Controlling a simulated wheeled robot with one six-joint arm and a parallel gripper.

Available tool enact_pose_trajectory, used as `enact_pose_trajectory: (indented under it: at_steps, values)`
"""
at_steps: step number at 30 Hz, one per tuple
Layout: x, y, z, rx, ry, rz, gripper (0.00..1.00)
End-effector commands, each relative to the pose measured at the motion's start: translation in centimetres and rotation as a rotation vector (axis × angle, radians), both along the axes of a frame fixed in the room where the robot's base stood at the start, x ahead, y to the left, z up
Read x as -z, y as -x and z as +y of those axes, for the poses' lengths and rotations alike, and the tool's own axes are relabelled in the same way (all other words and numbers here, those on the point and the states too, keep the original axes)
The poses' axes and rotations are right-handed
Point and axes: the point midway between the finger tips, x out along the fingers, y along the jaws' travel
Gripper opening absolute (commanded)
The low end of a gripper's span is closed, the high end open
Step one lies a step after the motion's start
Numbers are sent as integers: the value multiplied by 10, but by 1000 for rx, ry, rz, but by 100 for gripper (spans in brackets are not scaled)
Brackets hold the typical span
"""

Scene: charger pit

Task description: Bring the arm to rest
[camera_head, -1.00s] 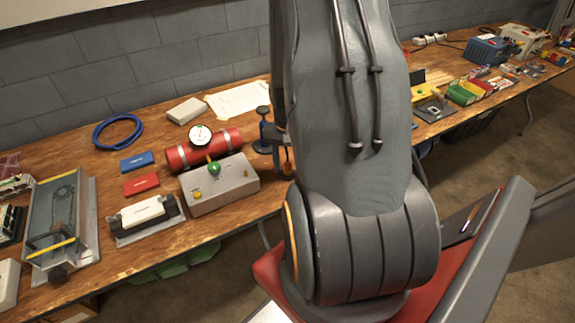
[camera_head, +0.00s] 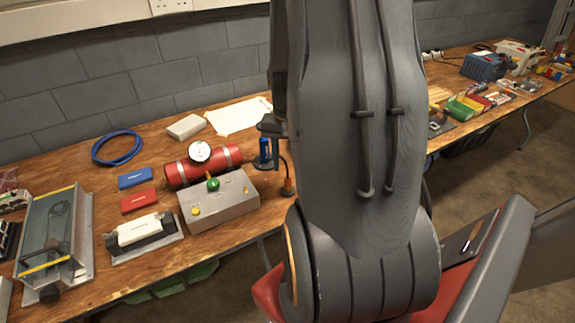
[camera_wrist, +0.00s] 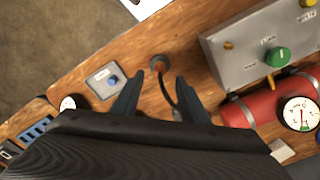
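My arm (camera_head: 375,130) stands upright and covers the middle right of the head view. My gripper (camera_wrist: 158,84) shows in the wrist view as two dark fingers, spread apart with nothing held between them. The wrist camera looks down at the wooden bench, and the fingers appear above its surface. A small round brown base (camera_wrist: 160,63) with a black cable shows past the gap between the fingers. In the head view the gripper is mostly hidden behind my arm.
On the bench (camera_head: 115,262) are a grey control box (camera_head: 222,203) with a green knob, a red cylinder (camera_head: 187,172) with a gauge, a blue cable ring (camera_head: 117,148) and a blue upright item (camera_head: 265,150).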

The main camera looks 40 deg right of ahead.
Motion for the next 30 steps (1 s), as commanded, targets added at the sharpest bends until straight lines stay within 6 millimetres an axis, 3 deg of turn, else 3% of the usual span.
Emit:
enact_pose_trajectory:
  at_steps: [12,16,20,23,27,30]
  values:
    - [0,0,0,-2,1,-1,40]
    - [-7,-5,16,-52,3,-5,40]
    - [-26,-13,60,-205,12,-20,40]
    - [-44,-15,107,-368,19,-33,40]
    - [-65,-6,168,-596,27,-52,40]
    - [-76,5,202,-729,31,-64,40]
